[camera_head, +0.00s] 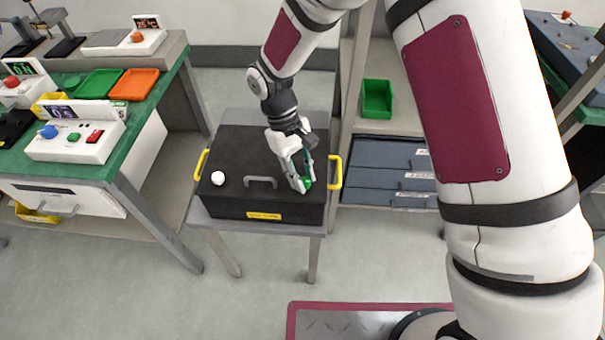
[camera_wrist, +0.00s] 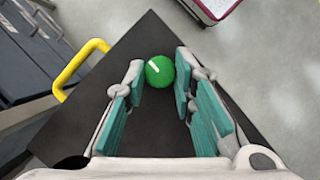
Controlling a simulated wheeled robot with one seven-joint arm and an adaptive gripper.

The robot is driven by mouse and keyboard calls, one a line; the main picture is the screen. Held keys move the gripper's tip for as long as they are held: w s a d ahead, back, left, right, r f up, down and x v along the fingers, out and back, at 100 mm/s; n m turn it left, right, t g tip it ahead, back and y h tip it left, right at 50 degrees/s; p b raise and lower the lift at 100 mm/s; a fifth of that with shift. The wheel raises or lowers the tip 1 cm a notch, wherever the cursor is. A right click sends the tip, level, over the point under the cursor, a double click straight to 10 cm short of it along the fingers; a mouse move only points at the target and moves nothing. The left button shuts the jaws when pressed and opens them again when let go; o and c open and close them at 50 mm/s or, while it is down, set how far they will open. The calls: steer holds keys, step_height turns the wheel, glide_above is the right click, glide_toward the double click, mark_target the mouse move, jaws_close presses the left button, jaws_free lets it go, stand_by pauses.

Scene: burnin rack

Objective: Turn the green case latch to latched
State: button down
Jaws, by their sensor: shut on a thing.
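The black case (camera_head: 230,199) sits on a small grey stand. The green latch (camera_head: 307,184) is a round knob at the right of the case's top, partly hidden by my fingers. In the wrist view the green latch (camera_wrist: 160,71) shows a short white mark pointing up and to the left. My gripper (camera_head: 304,182) reaches down over it. In the wrist view my gripper (camera_wrist: 161,78) has its fingertips on either side of the knob, shut on it. A white knob (camera_head: 218,178) is at the left of the case's top.
Yellow handles (camera_head: 202,165) stick out at the case's sides. A grey handle (camera_head: 261,181) lies on its top between the knobs. A green-topped bench (camera_head: 130,140) with instruments stands at the left. A shelf with a green bin (camera_head: 377,98) and dark blue drawers (camera_head: 385,160) is at the right.

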steer(key=c, duration=1.3)
jaws_free()
steer(key=shift+c, duration=0.2)
steer(key=shift+r, duration=0.1)
steer(key=v, duration=1.1)
steer(key=shift+r, duration=0.4)
steer(key=s+d+r+m+t+y+p, duration=0.15)
steer(key=s+d+r, duration=0.25)
steer(key=d+r, duration=0.45)
steer(key=s+d+r+m+t+p, duration=0.2)
steer(key=s+d+r, duration=0.25)
steer(key=r, duration=0.65)
steer(key=s+d+r+m+t+y+p, duration=0.1)
steer(key=s+d+r+m+t+p, duration=0.1)
steer(key=s+d, duration=0.3)
steer(key=s+d+r+m+t+p, duration=0.2)
steer(key=s+d, duration=0.4)
steer(key=s, duration=0.6)
step_height(320, 180, up, 2)
steer(key=shift+s+r+m+y, duration=0.2)
steer(key=shift+s+m+y, duration=0.15)
steer(key=shift+m, duration=0.3)
